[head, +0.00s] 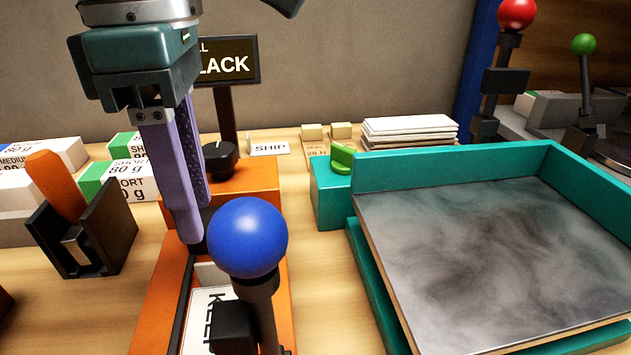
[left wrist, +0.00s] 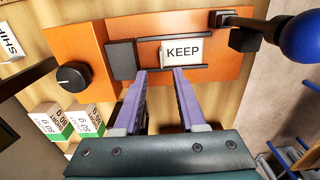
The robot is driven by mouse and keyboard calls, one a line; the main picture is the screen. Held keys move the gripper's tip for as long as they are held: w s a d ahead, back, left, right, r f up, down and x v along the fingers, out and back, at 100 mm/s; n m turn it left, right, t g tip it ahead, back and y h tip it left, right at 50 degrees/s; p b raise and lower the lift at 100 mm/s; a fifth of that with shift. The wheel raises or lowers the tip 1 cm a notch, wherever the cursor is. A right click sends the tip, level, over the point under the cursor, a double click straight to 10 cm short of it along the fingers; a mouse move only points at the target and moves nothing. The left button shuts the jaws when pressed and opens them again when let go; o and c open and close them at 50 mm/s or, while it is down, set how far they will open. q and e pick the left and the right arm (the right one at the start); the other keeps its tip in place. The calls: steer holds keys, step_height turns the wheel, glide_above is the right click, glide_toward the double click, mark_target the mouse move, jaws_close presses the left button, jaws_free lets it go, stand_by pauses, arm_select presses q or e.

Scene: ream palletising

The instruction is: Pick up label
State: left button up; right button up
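A white label reading KEEP (head: 205,318) lies in a slot of the orange device (head: 160,310), partly hidden by the blue-knobbed lever in the head view. In the left wrist view the KEEP label (left wrist: 182,51) shows whole between two dark rails. My left gripper (head: 190,238) has purple fingers pointing down above the device. In the left wrist view its fingers (left wrist: 158,76) stand apart with nothing between them, just short of the label. A white SHIP sign (head: 268,147) stands farther back.
A lever with a blue ball (head: 247,237) rises close beside my left gripper. A black knob (head: 220,158) sits on the device. A teal tray (head: 455,165) with a grey plate fills the right. A dark holder (head: 88,235) and paper reams (head: 128,180) stand left.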

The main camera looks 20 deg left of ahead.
mark_target(209, 263)
arm_select(q)
steer(key=shift+s+f, duration=0.25)
steer(key=shift+f, duration=0.75)
step_height(209, 263, down, 5)
steer(key=shift+w+f, duration=0.1)
steer(key=shift+w, duration=0.05)
steer(key=shift+c, duration=0.2)
jaws_close()
